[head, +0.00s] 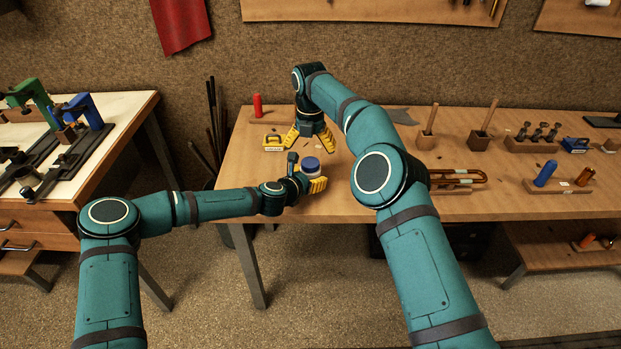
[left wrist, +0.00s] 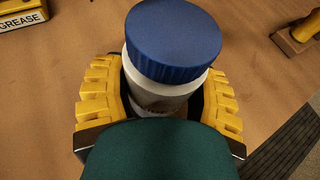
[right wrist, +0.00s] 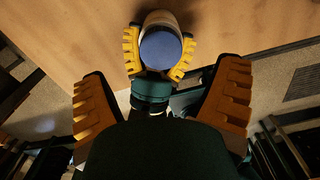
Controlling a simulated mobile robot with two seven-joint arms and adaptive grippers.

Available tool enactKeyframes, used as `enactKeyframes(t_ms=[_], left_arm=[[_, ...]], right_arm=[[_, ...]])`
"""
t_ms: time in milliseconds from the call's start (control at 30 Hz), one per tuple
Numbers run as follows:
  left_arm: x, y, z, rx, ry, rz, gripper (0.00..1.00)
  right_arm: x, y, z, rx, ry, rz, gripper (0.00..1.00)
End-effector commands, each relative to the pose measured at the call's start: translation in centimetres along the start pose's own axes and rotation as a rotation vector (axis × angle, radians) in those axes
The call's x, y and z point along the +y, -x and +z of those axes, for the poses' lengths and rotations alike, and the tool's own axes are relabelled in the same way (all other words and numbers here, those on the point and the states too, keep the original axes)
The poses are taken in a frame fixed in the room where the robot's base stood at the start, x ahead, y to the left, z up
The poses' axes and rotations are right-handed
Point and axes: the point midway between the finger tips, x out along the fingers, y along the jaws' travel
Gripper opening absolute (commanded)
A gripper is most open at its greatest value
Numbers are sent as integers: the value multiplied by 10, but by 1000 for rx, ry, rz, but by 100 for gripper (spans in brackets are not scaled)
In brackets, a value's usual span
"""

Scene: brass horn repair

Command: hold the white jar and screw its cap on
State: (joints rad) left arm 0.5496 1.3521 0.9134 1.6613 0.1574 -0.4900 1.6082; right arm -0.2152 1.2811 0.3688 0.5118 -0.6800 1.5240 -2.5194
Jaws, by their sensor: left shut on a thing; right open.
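The white jar (head: 310,174) is upright at the table's front left, with a blue cap (head: 311,163) on its mouth. In the left wrist view the cap (left wrist: 173,42) covers the top of the jar (left wrist: 155,98); I cannot tell how tightly it sits. My left gripper (head: 313,183) is shut around the jar body, one finger on each side. My right gripper (head: 309,140) is open and empty, beyond the jar in the head view. In the right wrist view its wide-spread fingers (right wrist: 160,88) are apart from the cap (right wrist: 161,50) and the jar.
A yellow grease box (head: 274,142) and a red cylinder (head: 258,105) stand at the table's left. Wooden holders (head: 478,141), a bent copper-coloured tube (head: 458,177) and a blue cylinder (head: 545,173) lie to the right. The table's front edge is close to the jar.

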Motion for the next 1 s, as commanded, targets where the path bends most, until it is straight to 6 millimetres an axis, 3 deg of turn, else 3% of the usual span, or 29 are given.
enactKeyframes(t_ms=[200, 600, 767, 1000], left_arm=[[0, 0, 1, -1, 0, 0, 0], [0, 0, 1, -1, 0, 0, 0], [0, 0, 1, -1, 0, 0, 0], [0, 0, 0, -1, 0, 0, 0]], right_arm=[[0, 20, 0, 1, 164, 2, 89], [-1, 21, 0, 2, 189, 0, 89], [-2, 9, 0, 4, 189, -1, 89], [-2, -27, 0, 4, 188, -1, 89]])
